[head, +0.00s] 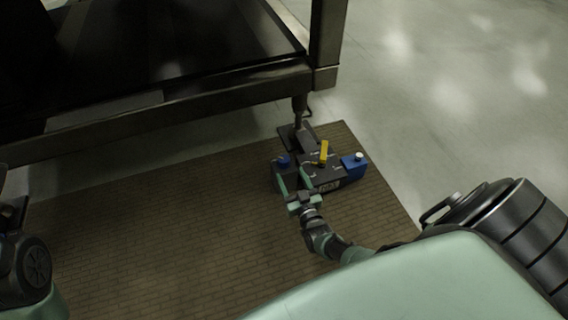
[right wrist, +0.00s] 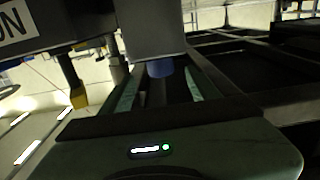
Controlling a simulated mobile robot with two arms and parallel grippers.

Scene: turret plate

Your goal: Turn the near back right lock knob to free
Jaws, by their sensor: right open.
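A dark lock unit (head: 322,170) sits on the brown mat, below a leg of the dark table. A blue knob (head: 284,160) is on its left block, and a blue block (head: 353,166) with a white-topped knob (head: 359,156) is on its right. My right gripper (head: 292,176) is open at the near side of the left block. In the right wrist view, a blue cylindrical knob (right wrist: 160,67) shows between the spread green fingers, beyond a grey block (right wrist: 155,30). I cannot tell whether the fingers touch it. Only part of my left arm shows at the left edge.
A yellow handle (head: 324,152) stands up from the unit's middle, close to the right gripper. The large dark table (head: 200,85) stands behind and left. The brown mat (head: 150,230) is clear to the left, and the pale floor (head: 440,120) is open at right.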

